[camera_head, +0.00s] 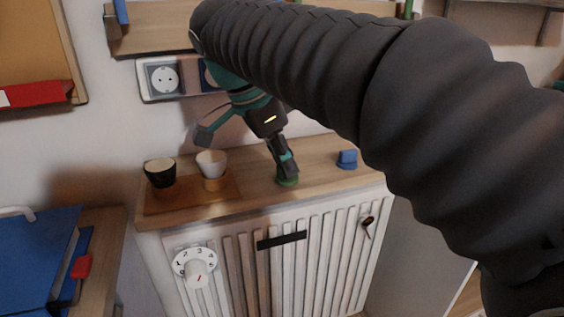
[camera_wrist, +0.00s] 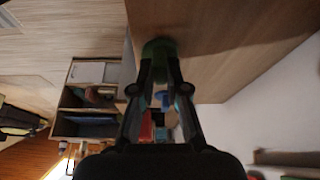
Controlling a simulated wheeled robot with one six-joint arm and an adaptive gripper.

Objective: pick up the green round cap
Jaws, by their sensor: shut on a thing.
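The green round cap (camera_head: 288,181) is at the front part of the wooden shelf top above the white ribbed radiator. My gripper (camera_head: 285,168) reaches down from above with its fingertips at the cap. In the wrist view the green cap (camera_wrist: 158,46) sits between the two fingertips (camera_wrist: 160,62), which are shut on it. The fingers partly hide it. I cannot tell whether it touches the wood or is slightly raised.
A blue cap-like object (camera_head: 347,159) stands to the right on the shelf top (camera_head: 325,152). A black cup (camera_head: 160,172) and a white cup (camera_head: 211,164) stand on a wooden tray (camera_head: 170,203) at left. A wall socket (camera_head: 164,78) is behind.

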